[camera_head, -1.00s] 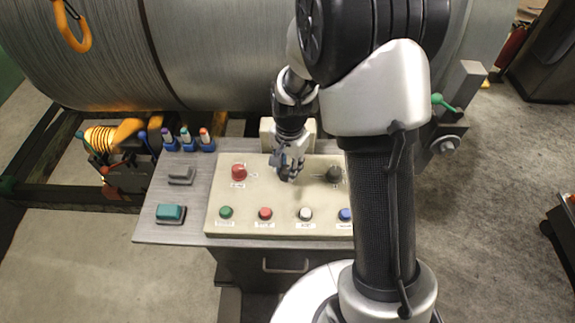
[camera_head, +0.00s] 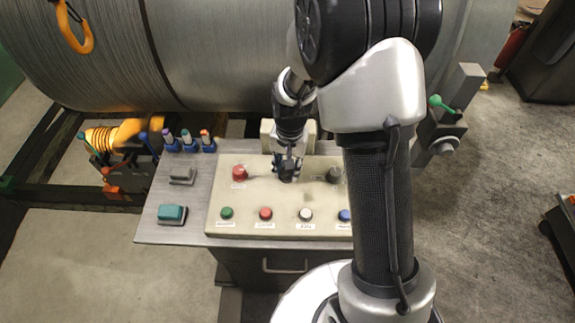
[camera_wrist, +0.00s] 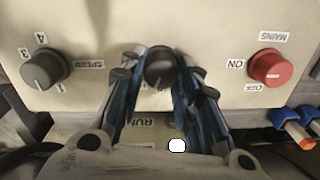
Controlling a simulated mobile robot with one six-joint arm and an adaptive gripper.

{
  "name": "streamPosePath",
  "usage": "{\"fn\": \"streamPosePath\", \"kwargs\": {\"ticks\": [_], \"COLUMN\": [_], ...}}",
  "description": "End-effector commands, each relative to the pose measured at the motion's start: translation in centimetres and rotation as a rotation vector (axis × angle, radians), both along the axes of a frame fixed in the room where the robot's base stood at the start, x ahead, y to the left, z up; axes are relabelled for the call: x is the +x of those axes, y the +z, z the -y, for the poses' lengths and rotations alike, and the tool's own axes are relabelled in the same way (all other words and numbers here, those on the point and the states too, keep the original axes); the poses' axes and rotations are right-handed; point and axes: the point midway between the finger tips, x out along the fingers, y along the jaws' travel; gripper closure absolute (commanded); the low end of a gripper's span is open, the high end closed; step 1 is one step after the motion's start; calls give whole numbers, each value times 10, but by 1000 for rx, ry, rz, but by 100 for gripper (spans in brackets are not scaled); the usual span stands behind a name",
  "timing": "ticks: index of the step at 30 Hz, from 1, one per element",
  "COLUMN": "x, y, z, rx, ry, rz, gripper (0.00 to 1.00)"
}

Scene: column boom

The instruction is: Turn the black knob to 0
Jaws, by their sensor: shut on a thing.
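The black knob (camera_wrist: 160,68) sits in the middle of the panel in the wrist view, between the two fingers. My gripper (camera_wrist: 161,75) is shut on it from both sides. A partly covered mark shows at the knob's lower edge, but I cannot read it clearly. A "RUN" label is below the knob in this view. In the head view my gripper (camera_head: 287,172) reaches down onto the beige panel (camera_head: 270,194) and hides most of this knob.
A red MAINS knob (camera_wrist: 270,69) and a dark grey SPEED knob (camera_wrist: 45,68) flank the held knob. Green (camera_head: 226,212), red (camera_head: 265,213), white (camera_head: 305,213) and blue (camera_head: 344,214) buttons line the panel's front. A large cable drum (camera_head: 220,50) stands behind.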

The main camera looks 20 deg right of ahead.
Motion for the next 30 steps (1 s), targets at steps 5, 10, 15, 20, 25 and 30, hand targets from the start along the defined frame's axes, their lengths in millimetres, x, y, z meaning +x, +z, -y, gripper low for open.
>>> {"fn": "streamPosePath", "kwargs": {"ticks": [5,10,15,20,25,30], "x": [0,1,1,1,1,1], "y": [1,1,1,0,0,0], "z": [0,0,-1,-1,-1,-1], "rx": [0,0,1,1,0,0], "ry": [144,260,343,389,409,412], "rz": [-1,0,1,1,1,1], "gripper": [94,94,94,94,94,94]}}
